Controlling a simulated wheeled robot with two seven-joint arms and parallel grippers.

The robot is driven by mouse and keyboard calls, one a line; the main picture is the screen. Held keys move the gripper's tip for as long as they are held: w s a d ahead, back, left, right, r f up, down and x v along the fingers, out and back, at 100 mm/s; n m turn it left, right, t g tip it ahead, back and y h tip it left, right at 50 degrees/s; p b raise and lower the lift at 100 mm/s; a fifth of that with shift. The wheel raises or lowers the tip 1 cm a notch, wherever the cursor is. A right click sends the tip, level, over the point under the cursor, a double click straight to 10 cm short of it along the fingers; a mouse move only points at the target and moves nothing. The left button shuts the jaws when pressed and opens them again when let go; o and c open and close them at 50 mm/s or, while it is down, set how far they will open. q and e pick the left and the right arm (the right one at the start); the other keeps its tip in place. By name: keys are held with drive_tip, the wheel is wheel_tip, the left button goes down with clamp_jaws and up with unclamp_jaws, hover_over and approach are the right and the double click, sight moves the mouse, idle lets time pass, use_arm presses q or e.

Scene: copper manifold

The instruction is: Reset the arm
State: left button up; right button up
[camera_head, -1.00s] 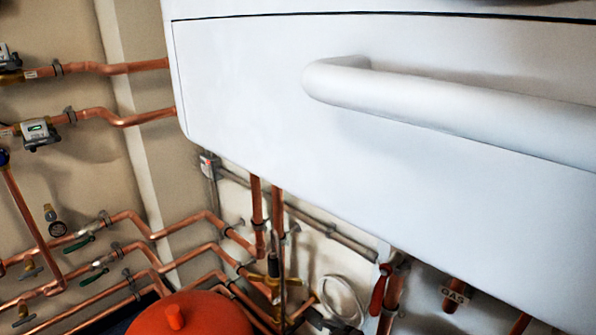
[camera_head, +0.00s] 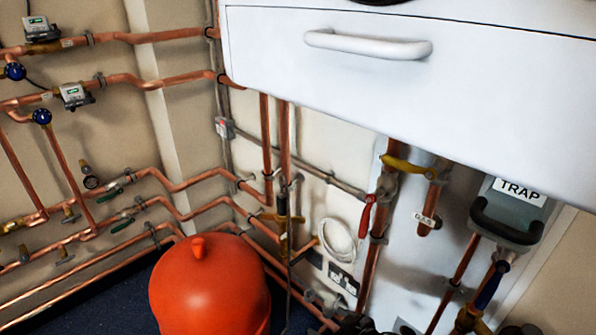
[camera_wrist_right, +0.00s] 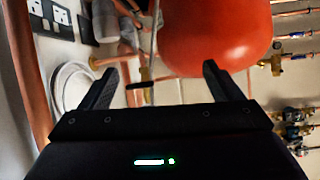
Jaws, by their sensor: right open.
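My right gripper (camera_wrist_right: 160,76) is open in the right wrist view. Its two dark fingers stand apart with nothing between them, facing the wall pipes and the orange-red vessel (camera_wrist_right: 215,35). In the head view a small dark shape at the bottom edge, right of the vessel (camera_head: 208,285), may be part of this gripper, but it is too cut off to tell. My left gripper is not in view.
A white cabinet (camera_head: 300,75) with a bar handle (camera_head: 368,45) overhangs the upper right. Copper pipes (camera_head: 180,185) with valves and meters line the walls. A red lever (camera_head: 367,215), a coiled white cable (camera_head: 337,242) and a box marked TRAP (camera_head: 510,210) sit below the cabinet.

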drive_tip(key=s+d+f+m+g+h+p, duration=0.25)
drive_tip(key=s+d+f+p, duration=0.25)
drive_tip(key=s+f, duration=0.3)
drive_tip(key=s+d+f+m+g+h+p, duration=0.1)
drive_tip(key=s+d+f+h+p, duration=0.3)
drive_tip(key=s, duration=0.5)
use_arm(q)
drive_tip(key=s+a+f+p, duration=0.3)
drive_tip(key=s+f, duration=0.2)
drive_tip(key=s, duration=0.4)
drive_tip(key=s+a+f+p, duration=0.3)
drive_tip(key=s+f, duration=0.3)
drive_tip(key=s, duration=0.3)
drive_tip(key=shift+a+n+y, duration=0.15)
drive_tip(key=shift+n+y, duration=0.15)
use_arm(e)
drive_tip(key=s+d+f+g, duration=0.1)
drive_tip(key=s+f, duration=0.1)
drive_tip(key=s, duration=0.7)
drive_tip(key=s+d+f+g+h, duration=0.1)
drive_tip(key=s+d+f+g, duration=0.1)
drive_tip(key=s, duration=0.7)
drive_tip(key=s+d+f+m+g, duration=0.1)
drive_tip(key=s+d+f, duration=0.1)
drive_tip(key=s, duration=0.7)
drive_tip(key=shift+d+g, duration=0.2)
drive_tip(key=shift+g, duration=0.15)
